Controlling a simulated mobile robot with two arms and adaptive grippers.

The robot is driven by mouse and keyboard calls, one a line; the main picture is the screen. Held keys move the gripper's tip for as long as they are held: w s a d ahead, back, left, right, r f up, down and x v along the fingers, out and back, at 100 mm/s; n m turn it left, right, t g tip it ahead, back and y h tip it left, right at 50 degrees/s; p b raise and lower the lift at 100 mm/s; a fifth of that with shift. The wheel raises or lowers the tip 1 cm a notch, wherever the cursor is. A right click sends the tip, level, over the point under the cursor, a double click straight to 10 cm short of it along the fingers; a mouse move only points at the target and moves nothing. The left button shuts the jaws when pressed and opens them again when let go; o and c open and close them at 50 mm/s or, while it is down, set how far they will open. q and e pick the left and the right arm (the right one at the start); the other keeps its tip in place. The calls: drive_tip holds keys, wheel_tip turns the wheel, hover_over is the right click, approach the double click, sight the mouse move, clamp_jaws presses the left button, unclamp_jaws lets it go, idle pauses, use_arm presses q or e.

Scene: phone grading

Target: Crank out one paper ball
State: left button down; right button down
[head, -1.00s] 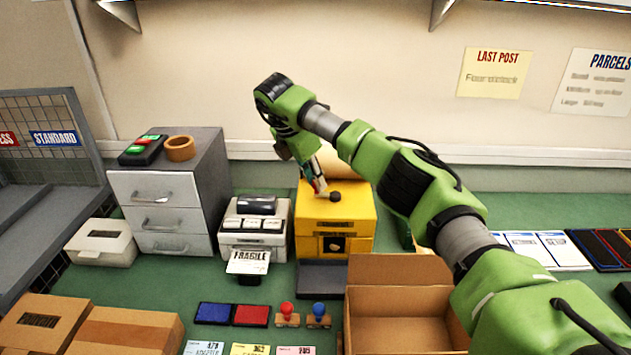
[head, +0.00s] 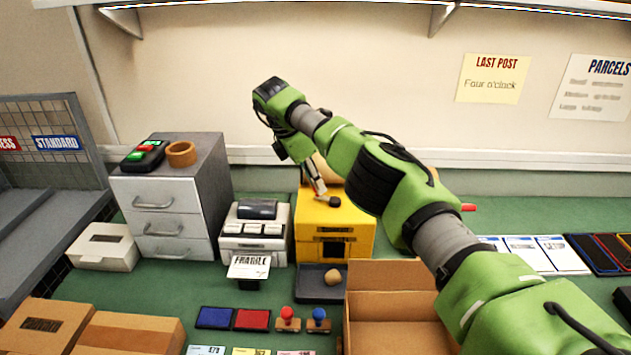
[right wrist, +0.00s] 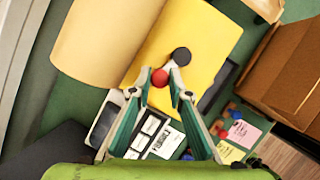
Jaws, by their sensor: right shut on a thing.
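A yellow paper-ball machine (head: 312,226) stands at the back of the counter, with a dark front slot (head: 333,248). A dark crank hub (head: 334,201) is on its top; it also shows in the right wrist view (right wrist: 181,55). My right gripper (head: 319,190) comes down from above and is shut on the crank's red knob (right wrist: 159,77), beside the hub. A brown crumpled paper ball (head: 333,276) lies in the dark tray (head: 310,289) in front of the machine. My left gripper is not in view.
A white label printer (head: 228,228) stands left of the machine. An open cardboard box (head: 395,310) is in front on the right, close to the tray. Red and blue stamps (head: 288,320) stand before the tray. A grey drawer cabinet (head: 215,190) is farther left.

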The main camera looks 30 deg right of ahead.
drive_tip(key=shift+w+r, duration=0.1)
drive_tip(key=shift+r, duration=0.1)
drive_tip(key=c, duration=1.9)
unclamp_jaws()
drive_tip(key=shift+f, duration=0.1)
drive_tip(key=v, duration=0.7)
drive_tip(key=shift+r, duration=0.3)
